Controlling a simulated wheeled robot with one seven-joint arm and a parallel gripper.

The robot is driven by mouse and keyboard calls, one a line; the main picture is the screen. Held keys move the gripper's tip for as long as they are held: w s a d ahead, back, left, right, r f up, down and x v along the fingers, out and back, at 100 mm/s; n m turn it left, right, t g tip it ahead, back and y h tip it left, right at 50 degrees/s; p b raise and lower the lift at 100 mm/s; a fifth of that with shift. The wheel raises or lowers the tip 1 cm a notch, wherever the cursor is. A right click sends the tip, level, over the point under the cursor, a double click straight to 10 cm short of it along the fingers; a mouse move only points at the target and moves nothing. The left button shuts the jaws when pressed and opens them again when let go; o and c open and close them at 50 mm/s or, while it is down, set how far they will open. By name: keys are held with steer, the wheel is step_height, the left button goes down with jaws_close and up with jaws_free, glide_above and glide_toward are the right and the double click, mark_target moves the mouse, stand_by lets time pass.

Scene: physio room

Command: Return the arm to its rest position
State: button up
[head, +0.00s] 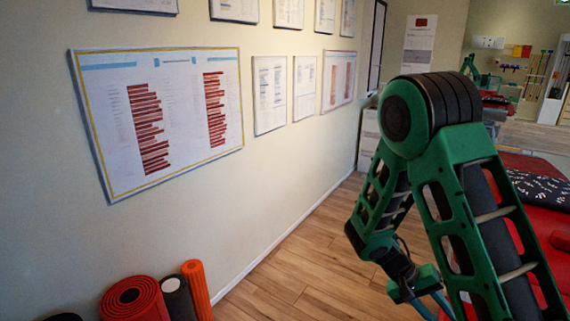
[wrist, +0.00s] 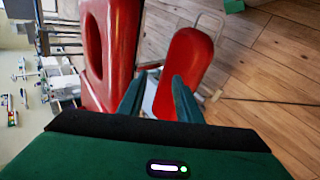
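My arm is green and black and folded at the elbow in the right half of the head view, its forearm hanging down. My gripper (head: 432,307) is low in the head view, with teal fingers running to the bottom edge. In the wrist view my gripper (wrist: 160,76) shows two teal fingers spread apart. I see nothing held between them. Beyond the fingers is a red padded seat (wrist: 187,58) on a light metal frame.
Rolled mats, including a red one (head: 134,299) and an orange one (head: 197,288), stand by the left wall. A red padded surface (head: 538,232) lies right, behind my arm. Bare wooden floor (head: 290,262) runs between wall and arm.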

steer(key=s+r+m+t+y, duration=0.2)
steer(key=s+r+y, duration=0.6)
steer(key=s+r, duration=1.1)
steer(key=shift+s+d+r+t, duration=0.3)
steer(key=shift+s+d+t, duration=0.1)
steer(key=shift+s+t, duration=0.35)
steer(key=shift+w, duration=0.1)
